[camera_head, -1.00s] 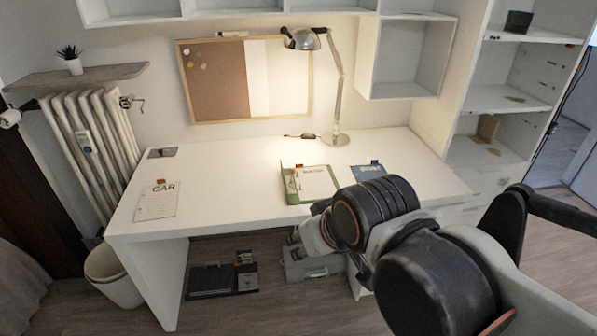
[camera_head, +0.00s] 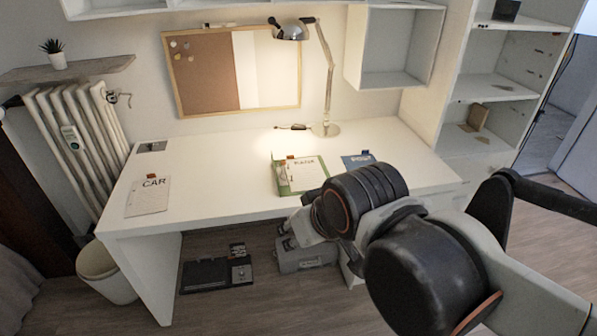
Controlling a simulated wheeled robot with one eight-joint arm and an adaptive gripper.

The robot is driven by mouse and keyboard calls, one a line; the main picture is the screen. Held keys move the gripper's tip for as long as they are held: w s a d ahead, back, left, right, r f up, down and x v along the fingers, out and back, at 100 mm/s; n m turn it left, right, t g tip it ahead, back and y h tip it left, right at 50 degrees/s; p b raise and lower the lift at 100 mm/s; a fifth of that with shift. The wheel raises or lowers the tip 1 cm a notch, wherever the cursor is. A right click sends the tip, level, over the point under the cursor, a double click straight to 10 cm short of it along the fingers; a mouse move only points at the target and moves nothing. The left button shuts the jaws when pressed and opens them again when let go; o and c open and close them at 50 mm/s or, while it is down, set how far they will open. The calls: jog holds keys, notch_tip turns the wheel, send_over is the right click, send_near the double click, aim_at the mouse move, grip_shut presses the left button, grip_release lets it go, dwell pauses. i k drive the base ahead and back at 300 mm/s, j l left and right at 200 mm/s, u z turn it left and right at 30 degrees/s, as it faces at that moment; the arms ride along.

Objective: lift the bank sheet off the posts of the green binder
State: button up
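The green binder (camera_head: 278,180) lies on the white desk, right of its middle. A white sheet (camera_head: 305,173) lies on the binder with a small orange-red tab at its top; its printed word looks like "BANK". The binder's posts are too small to make out. My arm comes in from the right, in front of the desk. My gripper (camera_head: 287,233) is at the desk's front edge, below and nearer than the binder, and apart from the sheet. Its fingers are small and partly hidden by my wrist, so I cannot tell whether they are open or shut.
A "CAR" sheet (camera_head: 148,196) lies on the desk's left side. A blue sheet or folder (camera_head: 357,160) lies right of the binder. A lamp (camera_head: 326,128) stands behind them. A grey box (camera_head: 307,259) is on the floor under the desk. The desk's middle left is clear.

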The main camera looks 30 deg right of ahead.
aim_at(308, 174)
jog(key=i+l+u, duration=0.25)
jog(key=i+l, duration=0.2)
jog(key=l, duration=0.2)
jog(key=i+l+u, duration=0.25)
jog(key=i+l, duration=0.15)
jog(key=l, duration=0.35)
jog(key=i+l+u, duration=0.15)
jog(key=l, duration=0.2)
jog(key=i, duration=0.05)
